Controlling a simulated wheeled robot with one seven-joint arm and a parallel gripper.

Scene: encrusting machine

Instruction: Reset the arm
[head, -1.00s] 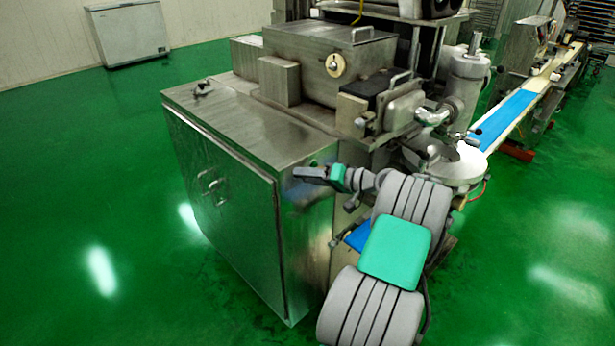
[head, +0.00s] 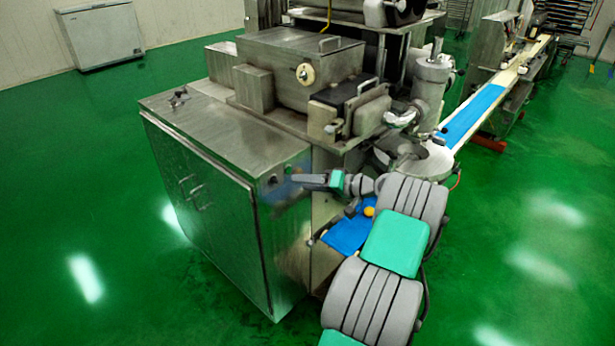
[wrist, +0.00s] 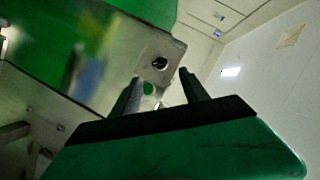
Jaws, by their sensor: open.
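My gripper (head: 298,179) shows in the head view at the end of my grey and green arm, in front of the encrusting machine's steel cabinet (head: 205,195). It points left, near the cabinet's upper right corner; whether it touches is hard to tell. In the wrist view my gripper's two dark fingers (wrist: 160,92) stand apart with nothing between them. Beyond them is a metal panel (wrist: 170,48) with a dark round knob or hole (wrist: 160,63).
A blue belt (head: 348,236) with a small yellow ball (head: 369,211) lies beside my arm, partly hidden by it. A long blue and white conveyor (head: 475,112) runs to the back right. A white chest freezer (head: 101,36) stands at the back left. Green floor is open left and right.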

